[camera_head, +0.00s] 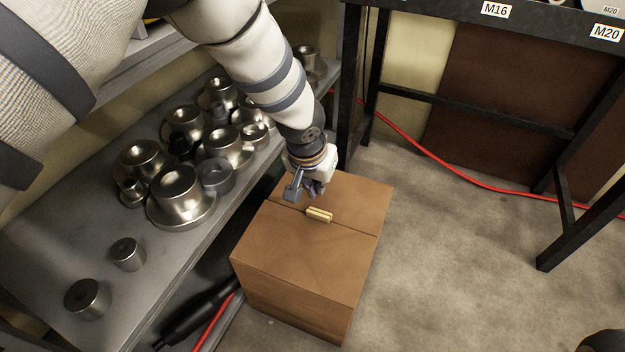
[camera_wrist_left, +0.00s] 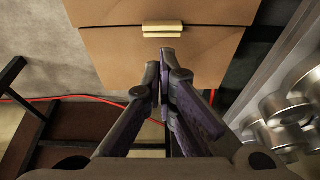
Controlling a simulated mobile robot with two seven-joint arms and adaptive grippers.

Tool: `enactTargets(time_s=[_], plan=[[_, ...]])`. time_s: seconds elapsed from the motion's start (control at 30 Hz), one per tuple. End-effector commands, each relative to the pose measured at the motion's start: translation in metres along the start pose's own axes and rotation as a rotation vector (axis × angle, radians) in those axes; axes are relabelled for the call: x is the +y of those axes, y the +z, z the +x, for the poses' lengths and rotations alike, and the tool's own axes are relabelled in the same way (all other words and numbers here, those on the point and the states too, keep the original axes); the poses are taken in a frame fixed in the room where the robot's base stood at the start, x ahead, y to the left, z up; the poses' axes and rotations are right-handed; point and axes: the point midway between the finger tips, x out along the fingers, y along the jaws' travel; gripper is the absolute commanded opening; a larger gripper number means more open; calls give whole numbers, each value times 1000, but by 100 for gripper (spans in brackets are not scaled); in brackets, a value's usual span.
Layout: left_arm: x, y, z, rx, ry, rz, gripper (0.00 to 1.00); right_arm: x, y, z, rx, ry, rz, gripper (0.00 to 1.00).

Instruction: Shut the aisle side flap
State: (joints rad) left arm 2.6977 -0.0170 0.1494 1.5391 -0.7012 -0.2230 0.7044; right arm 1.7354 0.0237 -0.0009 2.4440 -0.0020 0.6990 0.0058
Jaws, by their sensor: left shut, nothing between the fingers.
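A brown box (camera_head: 300,262) stands on the floor beside the metal shelf. Its two top flaps lie about flat and meet at a seam: the near flap (camera_head: 290,240) and the far flap (camera_head: 358,195). A small yellow piece (camera_head: 319,215) sits at the middle of the seam; it also shows in the left wrist view (camera_wrist_left: 163,30). I cannot tell which flap is the aisle side one. My left gripper (camera_head: 316,191) is shut and empty, over the far flap close to the yellow piece. It also shows in the left wrist view (camera_wrist_left: 158,66). Contact with the flap cannot be told.
The grey shelf (camera_head: 105,268) on the left holds several metal flanged parts (camera_head: 180,192). A black-framed bench (camera_head: 480,118) stands at the back right. A red cable (camera_head: 440,163) runs across the floor. The concrete floor (camera_head: 455,255) right of the box is clear.

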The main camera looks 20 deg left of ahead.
Motion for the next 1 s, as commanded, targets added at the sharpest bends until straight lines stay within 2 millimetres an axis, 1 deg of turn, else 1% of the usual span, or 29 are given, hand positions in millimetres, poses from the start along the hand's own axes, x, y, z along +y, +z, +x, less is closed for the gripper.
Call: enactTargets(time_s=[0.03, 0.1, 0.2, 0.33, 0.4, 0.5, 0.87, 1.0], plan=[[0, 3, 18, -5, 2, -1, 0, 0, -3, 7, -10, 0, -1, 0], [0, 3, 33, -5, 2, -2, 0, -1, -5, 12, -18, 0, -2, 0], [0, 2, 54, -4, 3, -4, 0, -2, -7, 19, -29, 0, -3, 0], [0, 7, 73, -3, 2, -3, 0, -2, -10, 25, -39, -1, -4, 0], [1, 8, 80, -2, 2, -3, 0, -2, -10, 27, -43, -1, -5, 0], [1, 9, 84, 0, 3, -4, 0, -2, -11, 28, -45, -1, -5, 0], [1, 9, 85, 2, 3, -4, 0, -3, -11, 28, -45, -1, -5, 0], [1, 10, 99, -1, 3, -5, 0, -3, -13, 32, -52, -1, -5, 0]])
